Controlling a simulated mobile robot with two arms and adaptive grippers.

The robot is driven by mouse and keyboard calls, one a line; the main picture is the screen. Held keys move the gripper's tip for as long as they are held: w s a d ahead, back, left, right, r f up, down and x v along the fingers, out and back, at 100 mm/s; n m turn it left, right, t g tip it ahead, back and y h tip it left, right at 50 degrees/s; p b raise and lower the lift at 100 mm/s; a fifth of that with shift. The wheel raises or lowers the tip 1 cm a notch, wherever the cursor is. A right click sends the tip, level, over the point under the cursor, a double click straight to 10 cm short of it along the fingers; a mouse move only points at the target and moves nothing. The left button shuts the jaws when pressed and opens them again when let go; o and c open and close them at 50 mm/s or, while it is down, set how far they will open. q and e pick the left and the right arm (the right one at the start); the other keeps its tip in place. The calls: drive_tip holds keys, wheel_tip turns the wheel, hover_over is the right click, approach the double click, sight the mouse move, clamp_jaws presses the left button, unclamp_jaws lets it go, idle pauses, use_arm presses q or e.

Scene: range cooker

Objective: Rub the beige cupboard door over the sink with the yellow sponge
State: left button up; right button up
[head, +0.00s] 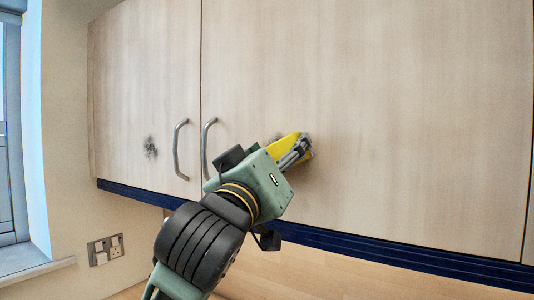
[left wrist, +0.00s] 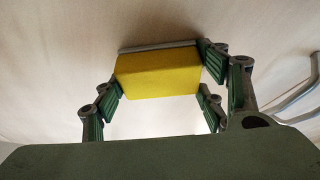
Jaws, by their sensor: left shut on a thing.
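The beige cupboard has a narrow left door (head: 140,80) and a wide right door (head: 370,90). No sink shows in either view. My left gripper (head: 298,150) is shut on the yellow sponge (head: 288,143) and holds it at the lower left part of the wide door. In the left wrist view the sponge (left wrist: 158,75) sits between the green-padded fingers, its grey side toward the pale door; it looks against or very close to the surface. A dark smudge (head: 150,147) marks the narrow door. A fainter dark patch shows beside the sponge, partly hidden. My right gripper is not in view.
Two metal bar handles (head: 180,150) (head: 208,148) flank the gap between the doors, the right one close to my gripper. A dark blue strip (head: 350,252) runs under the cupboard. A socket (head: 105,249) and window (head: 12,150) are at left. The wide door's right side is clear.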

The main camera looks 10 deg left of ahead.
use_arm(q)
drive_tip(key=shift+s+d, duration=0.25)
drive_tip(key=shift+d, duration=0.4)
drive_tip(key=shift+w+a, duration=0.1)
drive_tip(key=shift+a, duration=0.05)
drive_tip(key=w+a, duration=0.2)
drive_tip(key=a, duration=0.5)
drive_tip(key=shift+w+p, duration=0.3)
drive_tip(key=shift+p, duration=0.05)
drive_tip(key=shift+s+a, duration=0.3)
drive_tip(key=shift+s, duration=0.6)
drive_tip(key=shift+s+a, duration=0.3)
drive_tip(key=shift+s, duration=0.6)
drive_tip(key=shift+s+a, duration=0.3)
drive_tip(key=shift+s, duration=0.6)
